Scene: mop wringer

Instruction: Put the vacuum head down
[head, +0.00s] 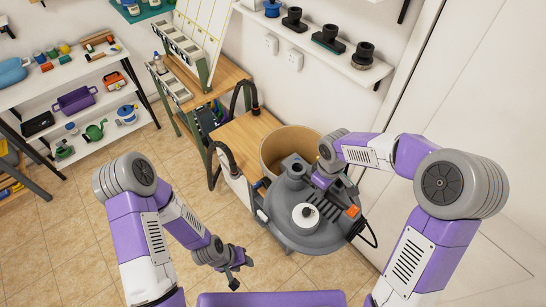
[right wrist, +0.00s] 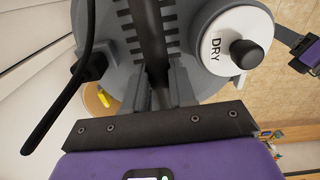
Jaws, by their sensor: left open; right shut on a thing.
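The vacuum head (head: 285,222) is a round grey unit with a white knob on top and a black cord. It is in front of the tan drum (head: 283,143), partly covering it in the head view. In the right wrist view the white knob (right wrist: 222,45) reads DRY. My right gripper (head: 327,172) is shut on the vacuum head by its top handle (right wrist: 152,50). I cannot tell whether anything supports the head from below. My left gripper (head: 234,268) is open and empty, left of the head and apart from it; it also shows in the right wrist view (right wrist: 303,52).
A wooden-topped cabinet (head: 240,130) with black hoses stands behind the head on the left. A wall shelf (head: 330,58) holds dark fittings. White shelves (head: 75,88) with tools stand at the left. The tiled floor (head: 60,230) at left is clear.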

